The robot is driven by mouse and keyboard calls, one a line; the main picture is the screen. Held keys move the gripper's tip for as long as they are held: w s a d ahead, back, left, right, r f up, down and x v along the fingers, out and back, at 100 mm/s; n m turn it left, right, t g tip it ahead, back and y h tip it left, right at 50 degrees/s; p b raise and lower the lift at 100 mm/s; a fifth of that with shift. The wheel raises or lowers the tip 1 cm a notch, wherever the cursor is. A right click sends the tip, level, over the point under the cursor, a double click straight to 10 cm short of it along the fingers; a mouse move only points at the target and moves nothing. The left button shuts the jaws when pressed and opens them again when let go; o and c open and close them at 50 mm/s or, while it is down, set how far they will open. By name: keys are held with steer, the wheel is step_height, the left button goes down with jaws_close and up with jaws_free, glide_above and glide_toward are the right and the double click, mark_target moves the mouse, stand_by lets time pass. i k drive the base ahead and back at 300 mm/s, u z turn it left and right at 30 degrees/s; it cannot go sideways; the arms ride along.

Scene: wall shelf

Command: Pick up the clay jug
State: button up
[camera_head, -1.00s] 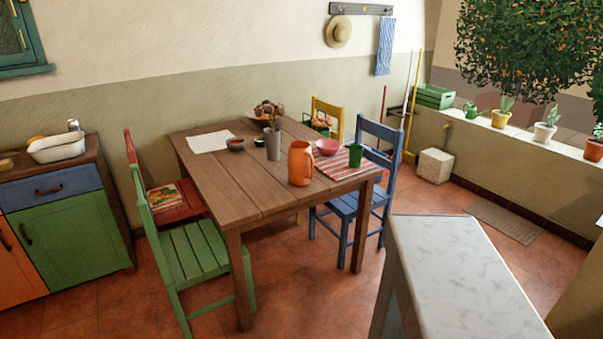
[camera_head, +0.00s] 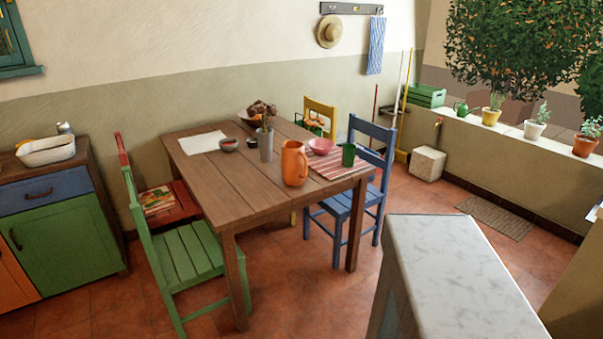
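The clay jug (camera_head: 294,164) is orange-brown with a handle at its right side. It stands upright on the wooden table (camera_head: 215,185), near the table's front right part. It is beside a red striped mat (camera_head: 340,165) and in front of a grey metal vase (camera_head: 266,147) with dried stems. My gripper is not in view.
A pink bowl (camera_head: 321,146) and a green cup (camera_head: 348,155) stand by the jug. A green chair (camera_head: 185,255) and a blue chair (camera_head: 345,200) flank the table. A pale-topped block (camera_head: 460,270) fills the lower right. Tiled floor lies open between it and the table.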

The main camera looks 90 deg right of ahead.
mark_target(294, 160)
steer(key=z, duration=2.2)
steer(key=i, duration=0.1)
steer(key=u, duration=0.95)
